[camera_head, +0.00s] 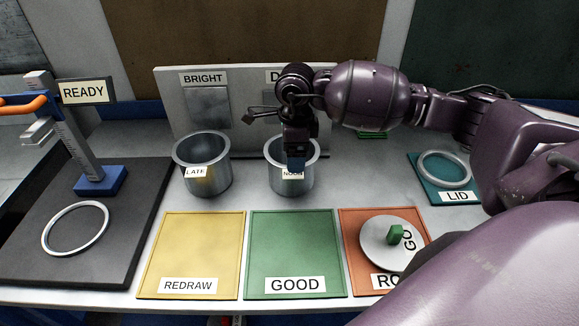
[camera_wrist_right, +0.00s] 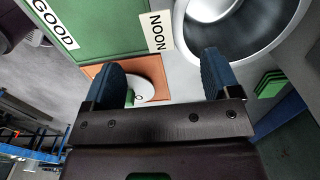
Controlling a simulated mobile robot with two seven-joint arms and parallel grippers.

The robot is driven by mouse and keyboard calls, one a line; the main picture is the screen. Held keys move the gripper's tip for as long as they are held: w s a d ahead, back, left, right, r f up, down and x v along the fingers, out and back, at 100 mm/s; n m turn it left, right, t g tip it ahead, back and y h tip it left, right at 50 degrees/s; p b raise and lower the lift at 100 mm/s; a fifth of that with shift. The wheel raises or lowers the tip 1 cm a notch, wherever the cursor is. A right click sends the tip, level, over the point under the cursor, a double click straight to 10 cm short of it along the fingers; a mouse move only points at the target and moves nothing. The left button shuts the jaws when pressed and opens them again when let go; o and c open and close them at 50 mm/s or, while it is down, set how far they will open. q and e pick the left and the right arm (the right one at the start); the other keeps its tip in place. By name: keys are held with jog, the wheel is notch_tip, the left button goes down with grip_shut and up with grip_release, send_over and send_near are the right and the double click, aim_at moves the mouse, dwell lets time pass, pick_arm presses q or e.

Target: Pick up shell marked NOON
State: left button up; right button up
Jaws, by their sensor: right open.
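The shell marked NOON (camera_head: 292,186) is an open grey metal cup standing upright on the bench, right of the shell marked LATE (camera_head: 208,181). My right gripper (camera_head: 297,163) is at the NOON shell's near rim and hides part of its mouth and label. In the right wrist view, the right gripper (camera_wrist_right: 162,72) has its two blue fingers wide apart with nothing held between them. The NOON shell's round mouth (camera_wrist_right: 243,45) is at upper right there, with its label near the right finger. Contact cannot be told. My left gripper is not in view.
In front lie a yellow REDRAW tray (camera_head: 190,250), a green GOOD tray (camera_head: 295,248) and an orange tray (camera_head: 350,222) bearing a round lid (camera_head: 376,255). A panel (camera_head: 240,105) stands behind. A gauge stand (camera_head: 72,135) is left, a LID pad (camera_head: 422,187) right.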

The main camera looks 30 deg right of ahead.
jog(key=shift+w+d+f+p, duration=0.15)
jog(key=shift+f+p, duration=0.3)
jog(key=shift+f, duration=1.45)
jog(key=shift+w+d+f+p, duration=0.15)
jog(key=shift+f+p, duration=0.3)
jog(key=shift+f, duration=1.4)
jog(key=shift+a, duration=0.1)
jog(key=c, duration=1.4)
jog(key=shift+o, duration=0.2)
jog(key=shift+r, duration=0.15)
notch_tip(320, 180, up, 20)
jog(key=b, duration=0.3)
jog(key=shift+c, duration=0.7)
